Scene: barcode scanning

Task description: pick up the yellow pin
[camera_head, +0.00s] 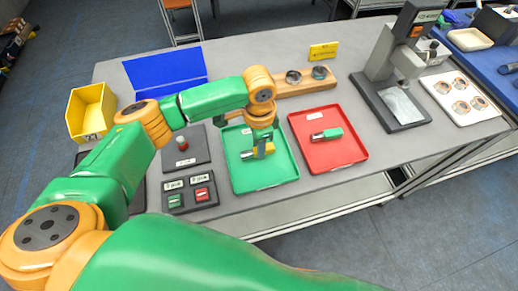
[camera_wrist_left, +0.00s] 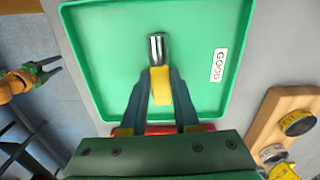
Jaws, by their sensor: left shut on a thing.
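The yellow pin (camera_wrist_left: 160,86) has a yellow body and a shiny metal tip. It is over the green tray (camera_wrist_left: 95,50), marked GOOD in the left wrist view. My left gripper (camera_wrist_left: 160,74) is shut on the pin's yellow body, one finger on each side, with the metal tip sticking out beyond. In the head view the pin (camera_head: 268,150) shows partly between the fingers of the left gripper (camera_head: 259,150), low over the green tray (camera_head: 284,172). I cannot tell whether it touches the tray. My right gripper (camera_wrist_left: 53,69) appears small at the left wrist view's edge, with its jaws apart.
A red tray (camera_head: 345,157) with a green pin (camera_head: 333,133) is to the right. A button panel (camera_head: 188,194), a black stand with a red knob (camera_head: 182,145) and a yellow bin (camera_head: 91,110) are left. A wooden rack (camera_head: 306,88) is behind.

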